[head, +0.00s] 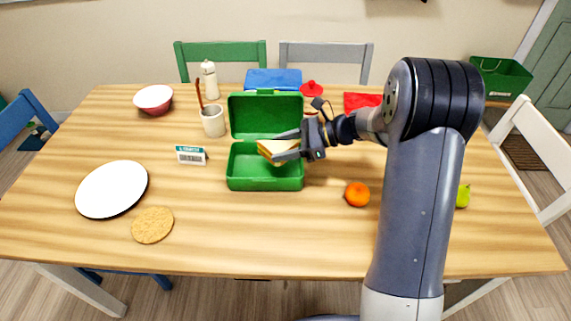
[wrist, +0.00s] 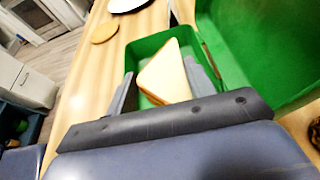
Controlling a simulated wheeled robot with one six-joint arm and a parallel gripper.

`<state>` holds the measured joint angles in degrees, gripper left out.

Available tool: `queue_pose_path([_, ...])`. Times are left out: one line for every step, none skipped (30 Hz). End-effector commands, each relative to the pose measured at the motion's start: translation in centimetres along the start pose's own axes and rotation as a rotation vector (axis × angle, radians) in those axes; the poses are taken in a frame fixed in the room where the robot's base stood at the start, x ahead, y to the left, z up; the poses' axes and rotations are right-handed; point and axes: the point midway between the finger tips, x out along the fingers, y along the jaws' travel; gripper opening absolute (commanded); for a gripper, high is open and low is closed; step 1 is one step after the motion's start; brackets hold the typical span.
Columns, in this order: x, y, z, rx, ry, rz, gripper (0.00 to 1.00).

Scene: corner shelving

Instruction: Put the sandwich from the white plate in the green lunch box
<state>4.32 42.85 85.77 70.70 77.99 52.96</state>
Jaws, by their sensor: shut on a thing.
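The sandwich (head: 272,147), a triangle of pale bread, is between the fingers of my gripper (head: 284,147), which is shut on it. In the wrist view the sandwich (wrist: 165,75) shows between the two grey fingers (wrist: 168,92). The green lunch box (head: 265,181) stands open on the table with its lid raised at the back. The sandwich is over the box's opening; I cannot tell whether it touches the floor of the box. The wrist view shows the box (wrist: 133,58) around and below it. The white plate (head: 112,189) at the left is empty.
A cork coaster (head: 152,225) lies near the plate. A small sign (head: 191,155), a utensil cup (head: 213,121) and a pepper mill (head: 210,80) stand left of the box. An orange (head: 357,194) and a pear (head: 463,196) are at the right. The front middle is clear.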

Motion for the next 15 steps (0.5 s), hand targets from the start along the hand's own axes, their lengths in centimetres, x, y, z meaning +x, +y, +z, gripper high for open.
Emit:
queue_pose_path([0.3,0.0,-0.7,0.003,-0.001,0.000,0.46])
queue_pose_path([0.4,0.0,-0.9,0.002,-0.001,0.000,0.46])
queue_pose_path([0.5,0.0,-1.1,0.000,0.000,-0.001,0.46])
queue_pose_path([0.5,0.0,-1.3,0.000,0.000,-0.001,0.46])
queue_pose_path([0.6,0.0,-1.5,0.000,0.000,-0.001,0.46])
queue_pose_path([0.7,0.0,-1.8,0.001,0.000,-0.001,0.46])
queue_pose_path([0.8,0.0,-2.1,0.002,0.000,-0.001,0.46])
queue_pose_path([1.0,0.0,-2.5,0.003,0.000,0.000,0.46])
queue_pose_path([1.2,0.0,-3.0,0.002,0.000,0.000,0.46])
queue_pose_path([1.4,0.0,-3.5,0.003,0.000,0.000,0.46])
queue_pose_path([1.6,0.0,-3.9,0.003,0.000,0.001,0.46])
queue_pose_path([1.8,0.0,-4.4,0.002,0.000,0.001,0.46])
queue_pose_path([1.9,0.0,-4.6,0.001,0.000,0.000,0.46])
queue_pose_path([1.9,0.0,-4.7,0.000,0.000,0.000,0.46])
queue_pose_path([1.9,0.0,-4.8,0.000,0.000,-0.001,0.46])
